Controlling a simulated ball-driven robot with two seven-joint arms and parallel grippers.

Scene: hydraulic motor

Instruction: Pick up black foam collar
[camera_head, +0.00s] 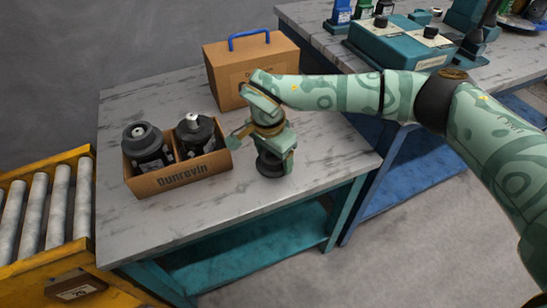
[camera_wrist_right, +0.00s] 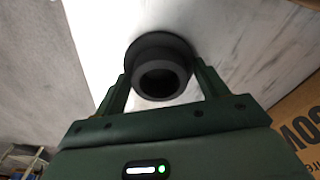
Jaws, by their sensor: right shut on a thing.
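The black foam collar (camera_head: 269,164) is a round dark ring with a wider flange, under my right gripper (camera_head: 274,153) in the head view. In the right wrist view the collar (camera_wrist_right: 161,72) sits between the two green fingers of my right gripper (camera_wrist_right: 161,85), its round opening facing the camera. The right gripper is shut on the collar. The collar is at or just above the grey tabletop (camera_head: 290,192); I cannot tell whether it touches. The left gripper is not in view.
An open cardboard box (camera_head: 183,178) with two black motors stands left of the gripper. A closed carton (camera_head: 227,65) with a blue handle stands behind. A yellow roller conveyor (camera_head: 62,213) is at the left. The table's front right is clear.

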